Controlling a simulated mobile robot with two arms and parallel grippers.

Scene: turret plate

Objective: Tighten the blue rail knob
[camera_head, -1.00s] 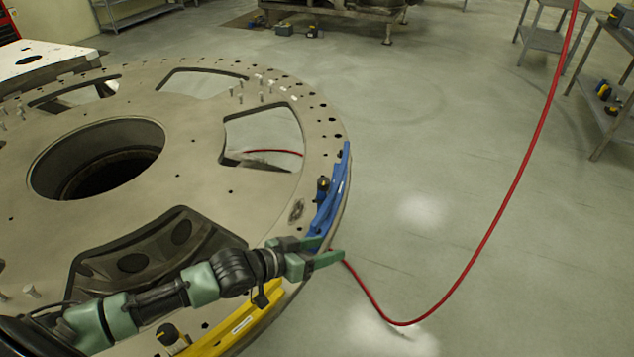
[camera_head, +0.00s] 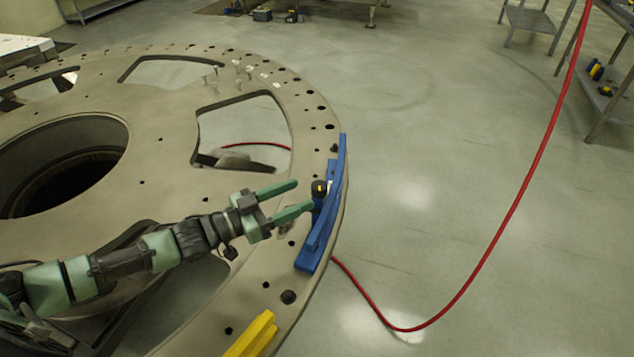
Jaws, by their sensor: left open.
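The blue rail (camera_head: 325,225) lies along the right rim of the large round turret plate (camera_head: 165,145). Its dark knob (camera_head: 319,188) stands on the inner side of the rail, near the middle of its length. My left gripper (camera_head: 305,195) is open, with its two green fingers pointing right toward the knob. The fingertips appear close to the knob; whether they touch it cannot be told. My right gripper is not in view.
A yellow rail (camera_head: 252,336) lies on the rim at the bottom. A red hose (camera_head: 497,225) hangs at the right and runs along the floor to the plate's edge. Metal shelves (camera_head: 612,100) stand at the far right. The plate has large cut-outs and several upright pins.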

